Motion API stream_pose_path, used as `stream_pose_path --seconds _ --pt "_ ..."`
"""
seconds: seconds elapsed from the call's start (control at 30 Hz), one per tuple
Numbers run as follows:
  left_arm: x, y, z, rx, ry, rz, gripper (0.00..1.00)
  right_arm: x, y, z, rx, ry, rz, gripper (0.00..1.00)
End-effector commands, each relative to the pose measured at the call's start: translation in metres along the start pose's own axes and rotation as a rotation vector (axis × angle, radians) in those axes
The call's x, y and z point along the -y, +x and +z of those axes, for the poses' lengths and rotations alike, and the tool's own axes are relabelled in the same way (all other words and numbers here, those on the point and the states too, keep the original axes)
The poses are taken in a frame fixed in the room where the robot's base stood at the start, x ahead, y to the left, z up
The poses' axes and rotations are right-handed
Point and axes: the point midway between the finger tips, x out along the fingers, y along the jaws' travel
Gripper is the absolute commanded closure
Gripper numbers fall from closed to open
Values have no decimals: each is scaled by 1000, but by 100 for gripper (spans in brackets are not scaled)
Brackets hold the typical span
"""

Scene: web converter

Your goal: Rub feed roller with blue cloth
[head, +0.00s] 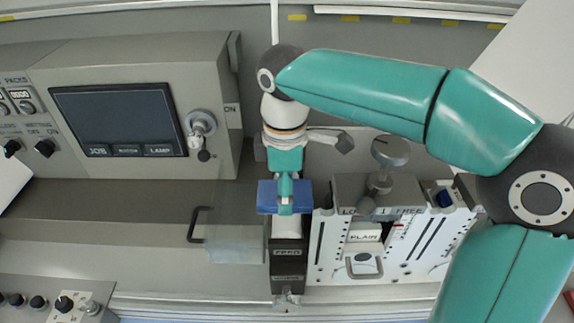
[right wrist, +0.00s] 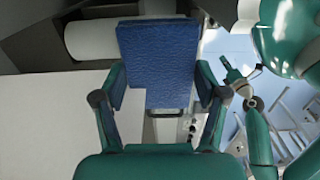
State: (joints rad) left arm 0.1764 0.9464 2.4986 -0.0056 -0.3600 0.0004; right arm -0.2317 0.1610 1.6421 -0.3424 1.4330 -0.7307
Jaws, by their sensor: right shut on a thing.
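The blue cloth (head: 267,196) is a folded pad held in my right gripper (head: 285,195), which points down the middle of the head view. In the right wrist view the cloth (right wrist: 158,60) spans between the two fingers of my right gripper (right wrist: 160,88). I cannot tell whether cloth and roller touch. The FEED label (head: 288,252) is just below the cloth. A teal arm part, probably my left gripper (right wrist: 238,74), shows small at the right of the wrist view.
A control cabinet with a dark screen (head: 115,118) stands on the left. A clear guard with a black handle (head: 198,224) is left of the cloth. A metal knob (head: 390,151) and a white slotted plate (head: 330,245) are close on the right.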

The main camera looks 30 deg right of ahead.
Motion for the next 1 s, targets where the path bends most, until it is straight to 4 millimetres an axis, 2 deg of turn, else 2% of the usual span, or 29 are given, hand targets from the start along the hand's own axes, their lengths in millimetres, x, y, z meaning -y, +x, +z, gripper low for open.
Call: stream_pose_path --seconds 0.03,0.3,1.0 --pt "-3 -9 0 0 0 0 100 0 -10 0 0 0 1 56" --pt "-9 -26 0 0 0 0 100 0 -29 0 0 0 2 56" --pt "-9 -26 0 0 0 0 100 -2 -32 1 -1 2 3 56"
